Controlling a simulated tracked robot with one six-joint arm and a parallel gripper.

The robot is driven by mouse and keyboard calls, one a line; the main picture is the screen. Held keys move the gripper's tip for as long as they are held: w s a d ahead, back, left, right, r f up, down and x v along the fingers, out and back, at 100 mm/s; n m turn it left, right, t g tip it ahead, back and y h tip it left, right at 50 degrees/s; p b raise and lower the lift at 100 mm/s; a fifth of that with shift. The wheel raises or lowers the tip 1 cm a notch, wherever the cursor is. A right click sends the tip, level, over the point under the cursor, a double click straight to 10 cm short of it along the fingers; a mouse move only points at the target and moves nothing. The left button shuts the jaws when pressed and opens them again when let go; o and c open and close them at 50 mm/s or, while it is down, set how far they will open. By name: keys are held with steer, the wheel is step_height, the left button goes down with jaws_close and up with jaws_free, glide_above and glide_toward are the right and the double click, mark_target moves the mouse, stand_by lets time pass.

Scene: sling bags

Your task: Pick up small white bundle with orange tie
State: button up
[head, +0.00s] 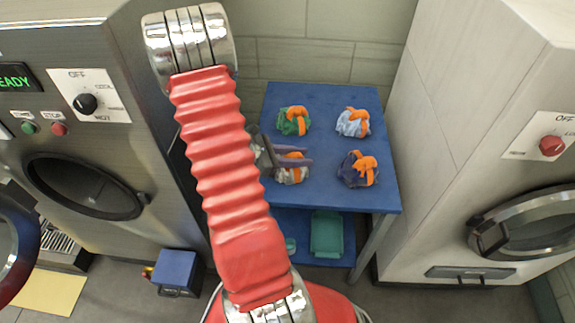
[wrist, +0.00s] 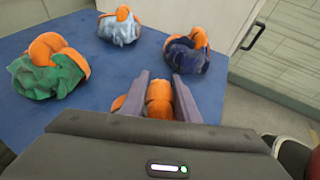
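A small white-grey bundle with an orange tie (head: 293,176) sits on the blue table at its front left, partly hidden by my gripper. My gripper (head: 309,155) is over it, with its two dark fingers apart. In the wrist view, the orange tie (wrist: 160,99) shows between the fingers (wrist: 160,80), and some orange shows outside them. The white cloth is hidden there by the gripper body. I cannot tell whether the fingers touch the bundle.
The blue table (head: 325,185) also holds a green bundle (head: 294,121), a light-blue bundle (head: 353,122) and a dark-blue bundle (head: 358,170), all with orange ties. A teal tray (head: 327,232) lies on the lower shelf. Machines stand on both sides.

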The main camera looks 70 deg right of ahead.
jaws_close()
steer(key=shift+r, duration=0.1)
steer(key=shift+r, duration=4.9)
